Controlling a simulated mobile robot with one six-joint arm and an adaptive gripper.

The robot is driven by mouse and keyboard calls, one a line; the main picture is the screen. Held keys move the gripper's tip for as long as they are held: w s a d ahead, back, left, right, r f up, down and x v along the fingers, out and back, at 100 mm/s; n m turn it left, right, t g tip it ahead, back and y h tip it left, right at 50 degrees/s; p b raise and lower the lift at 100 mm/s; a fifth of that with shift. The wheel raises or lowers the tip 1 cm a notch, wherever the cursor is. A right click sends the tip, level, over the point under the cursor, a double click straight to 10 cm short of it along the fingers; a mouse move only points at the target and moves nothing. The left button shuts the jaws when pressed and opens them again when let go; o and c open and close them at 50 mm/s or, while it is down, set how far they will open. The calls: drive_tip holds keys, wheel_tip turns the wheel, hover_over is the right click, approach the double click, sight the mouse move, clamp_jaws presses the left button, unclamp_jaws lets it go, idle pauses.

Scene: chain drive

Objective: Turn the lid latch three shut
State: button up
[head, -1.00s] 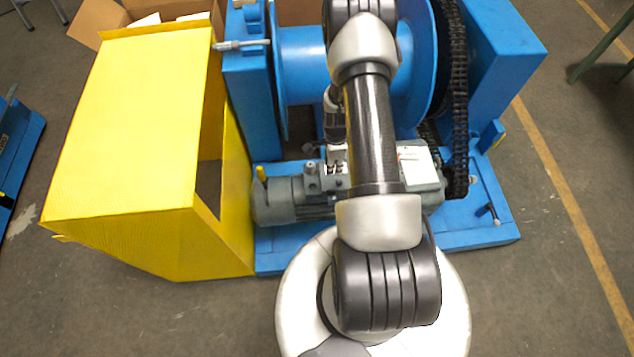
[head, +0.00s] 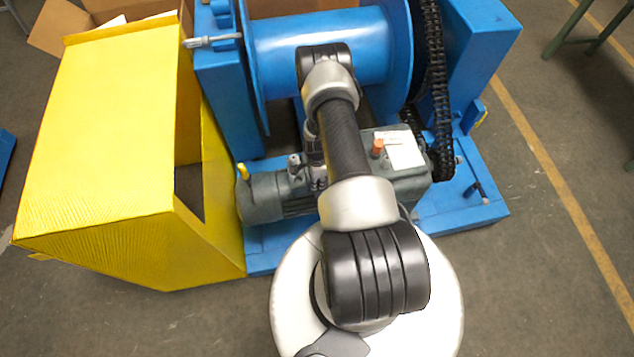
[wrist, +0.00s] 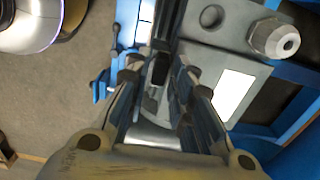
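The grey motor (head: 280,195) has a terminal box whose lid (head: 413,170) carries a white label (head: 400,150). In the wrist view the grey lid (wrist: 205,52) with its label (wrist: 231,92) lies to the right of my gripper (wrist: 160,75). The two fingers stand apart, so it looks open. A small dark piece (wrist: 160,68), perhaps a latch, shows between the fingertips; I cannot tell whether they touch it. I cannot tell which latch is number three.
An orange knob (head: 377,148) stands by the lid label. A hex fitting (wrist: 273,38) sits beyond the lid in the wrist view. A yellow guard (head: 100,130) stands left, the blue drum (head: 320,45) behind, the chain (head: 437,90) right.

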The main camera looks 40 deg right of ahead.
drive_tip(key=shift+f, duration=0.6)
drive_tip(key=shift+c, duration=0.6)
clamp_jaws()
